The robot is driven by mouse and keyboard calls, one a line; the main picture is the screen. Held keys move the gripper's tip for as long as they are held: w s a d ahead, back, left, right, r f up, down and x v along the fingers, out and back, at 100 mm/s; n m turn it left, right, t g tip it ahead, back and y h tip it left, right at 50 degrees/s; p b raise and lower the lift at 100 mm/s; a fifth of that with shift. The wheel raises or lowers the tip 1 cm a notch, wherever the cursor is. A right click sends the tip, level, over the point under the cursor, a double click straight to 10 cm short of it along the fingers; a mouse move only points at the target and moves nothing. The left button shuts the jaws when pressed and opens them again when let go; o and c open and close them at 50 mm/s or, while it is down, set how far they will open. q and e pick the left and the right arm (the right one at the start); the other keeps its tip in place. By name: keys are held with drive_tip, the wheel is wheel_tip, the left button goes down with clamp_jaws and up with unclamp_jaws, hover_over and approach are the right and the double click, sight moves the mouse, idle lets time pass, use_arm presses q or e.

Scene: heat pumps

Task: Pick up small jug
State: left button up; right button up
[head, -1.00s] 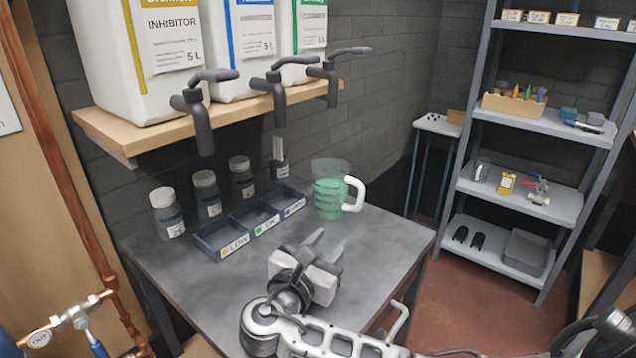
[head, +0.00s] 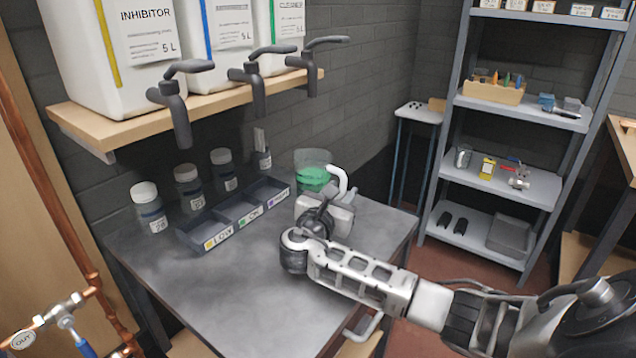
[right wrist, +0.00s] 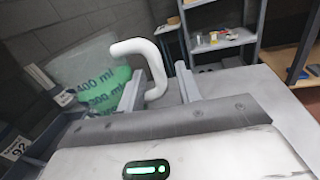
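The small jug (head: 313,178) is clear, with green liquid and a white handle, and stands upright at the back right of the grey table. In the right wrist view the jug (right wrist: 90,75) shows its ml marks, and its handle (right wrist: 152,62) faces my gripper. My right gripper (head: 335,192) is at the handle side of the jug and hides its lower part in the head view. In the right wrist view the right gripper (right wrist: 160,74) has its fingers apart, with the handle appearing between them; contact is not clear. My left gripper is out of view.
A divided tray (head: 238,218) labelled LOW, OK and HIGH lies left of the jug. Several lidded bottles (head: 150,208) stand behind it. A wooden shelf (head: 110,130) with large canisters and taps overhangs the table's back. The table's front (head: 240,290) is bare.

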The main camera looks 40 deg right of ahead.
drive_tip(key=shift+w+d, duration=0.35)
drive_tip(key=shift+d, duration=0.3)
clamp_jaws()
drive_tip(key=shift+r, duration=0.15)
